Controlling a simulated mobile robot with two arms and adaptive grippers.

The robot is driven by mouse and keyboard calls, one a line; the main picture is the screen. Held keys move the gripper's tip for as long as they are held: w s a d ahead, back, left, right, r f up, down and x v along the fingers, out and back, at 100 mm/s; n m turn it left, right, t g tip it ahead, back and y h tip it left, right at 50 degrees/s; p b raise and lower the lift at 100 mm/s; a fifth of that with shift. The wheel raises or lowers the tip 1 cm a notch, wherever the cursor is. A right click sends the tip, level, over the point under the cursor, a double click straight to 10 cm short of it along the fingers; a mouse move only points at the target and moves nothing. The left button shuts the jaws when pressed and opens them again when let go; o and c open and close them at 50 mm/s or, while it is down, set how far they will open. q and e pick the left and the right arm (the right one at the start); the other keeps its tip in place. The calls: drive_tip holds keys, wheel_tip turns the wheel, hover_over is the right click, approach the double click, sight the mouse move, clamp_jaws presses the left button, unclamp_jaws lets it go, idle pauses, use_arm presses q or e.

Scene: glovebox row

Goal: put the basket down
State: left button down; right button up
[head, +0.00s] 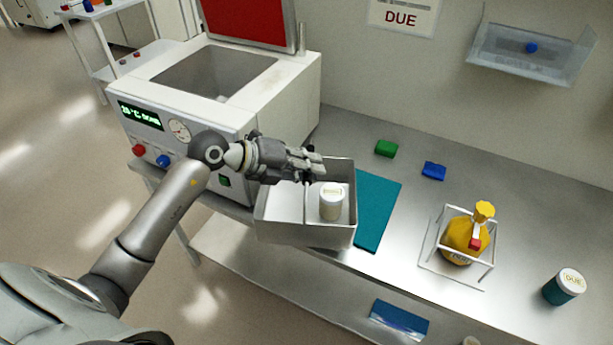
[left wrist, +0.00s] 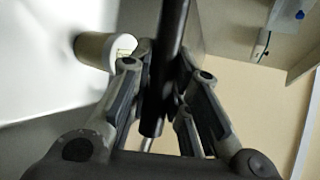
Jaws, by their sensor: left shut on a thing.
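The basket (head: 278,229) is a light grey open box with a divider, and a white jar (head: 331,203) stands in its right part. My left gripper (head: 312,165) is at the basket's top and shut on its dark handle bar, which also shows in the left wrist view (left wrist: 170,60). The basket overlaps the front edge of the steel bench and part of a teal mat (head: 376,208). I cannot tell whether its underside touches the bench. The jar also shows in the left wrist view (left wrist: 95,50). My right gripper is not in view.
A white bath unit (head: 285,95) with its red lid raised stands left of the basket. Green (head: 386,149) and blue (head: 434,171) blocks lie behind the mat. A yellow bottle (head: 463,238) in a wire frame and a teal jar (head: 564,288) stand to the right.

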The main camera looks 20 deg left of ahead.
use_arm(q)
drive_tip(key=f, duration=0.3)
drive_tip(key=shift+a+f+p, duration=0.2)
drive_tip(key=shift+p, duration=0.1)
drive_tip(key=c, duration=1.3)
unclamp_jaws()
drive_tip(key=shift+f, duration=0.1)
drive_tip(key=shift+c, duration=0.2)
drive_tip(key=b+v, duration=0.2)
drive_tip(key=v, duration=1)
